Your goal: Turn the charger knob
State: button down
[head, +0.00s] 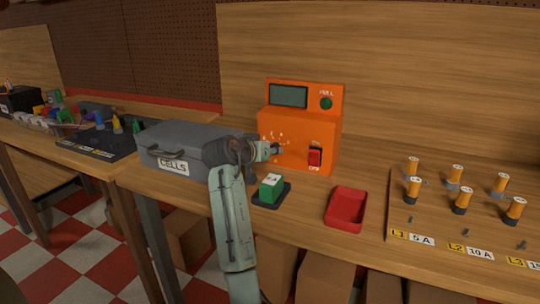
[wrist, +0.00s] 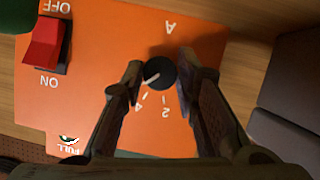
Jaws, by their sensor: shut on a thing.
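The orange charger (head: 299,135) stands on the workbench, with a grey display on its upper part. Its black knob (wrist: 160,73) has a white pointer line and sits on the orange face beside the marks 2, 4 and A. The pointer points toward the lower left in the wrist view, near the mark 4. My gripper (wrist: 159,75) is shut on the knob, one finger on each side. In the head view my gripper (head: 277,149) is at the charger's front, and the knob is hidden there.
A red rocker switch (head: 315,157) marked ON and OFF is right of my gripper. A grey CELLS case (head: 190,140) stands left. A green block (head: 271,188) on a black base and an empty red tray (head: 346,209) stand in front. Several orange cells stand right.

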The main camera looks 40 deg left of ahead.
jog(key=shift+d+m+y+b, duration=0.1)
jog(key=shift+m+y+b, duration=0.55)
jog(key=shift+m, duration=0.45)
jog(key=c, duration=1.2)
grip_release()
jog(key=shift+c, duration=0.2)
jog(key=v, duration=1.2)
jog(key=shift+r, duration=0.15)
jog(key=shift+w, duration=0.1)
